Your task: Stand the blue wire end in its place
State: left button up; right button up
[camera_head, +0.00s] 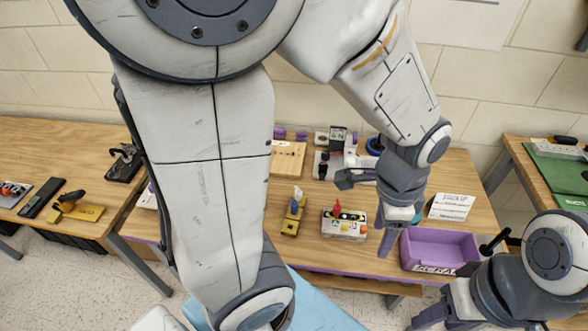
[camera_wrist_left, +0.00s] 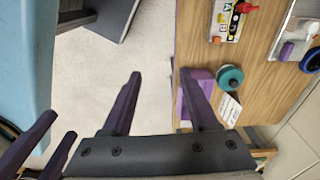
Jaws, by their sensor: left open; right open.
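I cannot make out the blue wire end for certain in either view. A pale board (camera_head: 345,224) with a red upright piece (camera_head: 337,207) and a black and yellow strip stands near the table's front edge. Its corner also shows in the left wrist view (camera_wrist_left: 217,33), with a small blue spot. My left gripper (camera_head: 400,230) is open and empty, between this board and a purple bin (camera_head: 438,247). In the left wrist view its fingers (camera_wrist_left: 160,76) are spread. My right gripper (camera_head: 425,320) is open at the lower right, away from the board.
A yellow fixture (camera_head: 292,218) stands left of the board. A white card (camera_head: 451,206) stands behind the bin. A blue ring (camera_head: 374,146) and small parts lie at the back. A teal roll (camera_wrist_left: 230,77) shows in the left wrist view. My arm hides the table's left part.

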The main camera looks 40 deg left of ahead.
pick_arm(q)
jog(key=w+a+f+m, duration=0.3)
jog(key=w+a, duration=0.3)
jog(key=a, duration=0.2)
jog(key=m+p, duration=0.2)
jog(key=m, duration=0.5)
send_near(294, 204)
jog(key=shift+w+d+y, duration=0.15)
jog(key=shift+d+y, duration=0.05)
jog(key=shift+y, duration=0.1)
jog(key=shift+f+b, duration=0.2)
jog(key=shift+b, duration=0.15)
notch_tip(294, 204, down, 8)
jog(key=b, duration=0.7)
jog(key=shift+f+b, duration=0.4)
jog(key=shift+f, duration=0.35)
jog(key=shift+p, duration=0.3)
